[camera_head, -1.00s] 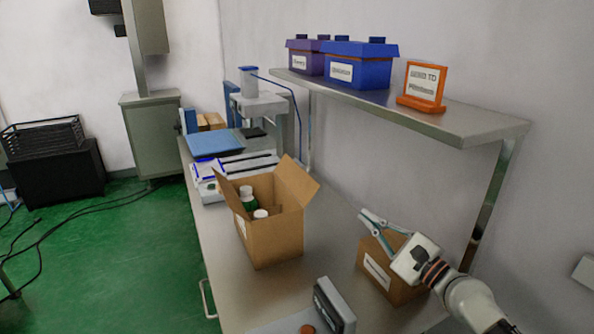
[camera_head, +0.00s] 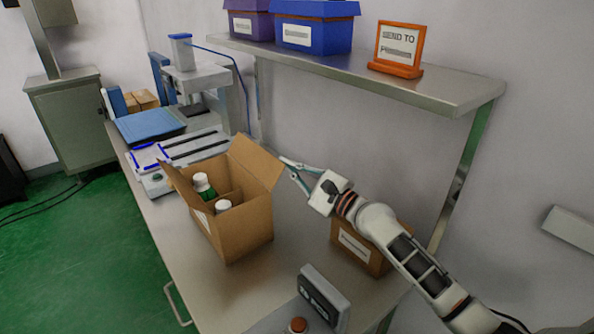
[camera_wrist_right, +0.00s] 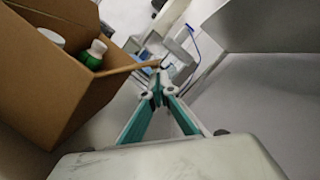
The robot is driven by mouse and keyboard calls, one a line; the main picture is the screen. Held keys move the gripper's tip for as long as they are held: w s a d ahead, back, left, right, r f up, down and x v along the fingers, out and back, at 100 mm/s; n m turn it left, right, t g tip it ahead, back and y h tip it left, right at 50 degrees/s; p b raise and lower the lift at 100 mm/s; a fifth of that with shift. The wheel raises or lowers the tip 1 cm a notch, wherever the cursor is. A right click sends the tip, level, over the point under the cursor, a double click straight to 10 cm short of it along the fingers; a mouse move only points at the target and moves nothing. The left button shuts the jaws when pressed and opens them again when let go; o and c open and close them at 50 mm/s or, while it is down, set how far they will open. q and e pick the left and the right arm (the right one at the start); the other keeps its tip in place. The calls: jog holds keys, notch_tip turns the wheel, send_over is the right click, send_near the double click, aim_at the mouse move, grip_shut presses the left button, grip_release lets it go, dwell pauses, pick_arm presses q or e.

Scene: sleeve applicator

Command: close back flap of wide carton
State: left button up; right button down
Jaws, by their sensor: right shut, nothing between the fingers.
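The wide carton (camera_head: 243,222) stands open on the bench, with white-capped bottles inside; it also shows in the right wrist view (camera_wrist_right: 35,75). Its back flap (camera_head: 256,162) stands up and leans outward on the right, and in the right wrist view the flap (camera_wrist_right: 128,68) is seen nearly edge-on. The opposite flap (camera_head: 176,178) leans out to the left. My right gripper (camera_head: 287,162) is shut and empty, its tips just right of the back flap's upper edge. In the right wrist view the gripper tips (camera_wrist_right: 159,84) are close to the flap's end; I cannot tell if they touch. My left gripper is out of view.
A smaller carton (camera_head: 352,247) stands under my right arm. A display unit (camera_head: 324,298) and a red button (camera_head: 298,325) are in front. A steel shelf (camera_head: 440,95) with blue bin (camera_head: 312,30) and orange-framed sign (camera_head: 398,48) overhangs the bench. A sealing machine (camera_head: 190,75) is behind.

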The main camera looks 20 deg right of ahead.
aim_at(255, 159)
jog(key=x, duration=0.4)
jog(key=shift+w+a, duration=0.1)
jog(key=shift+r, duration=0.1)
dwell(0.3)
jog(key=shift+a+r+n, duration=0.1)
jog(key=shift+n, duration=0.4)
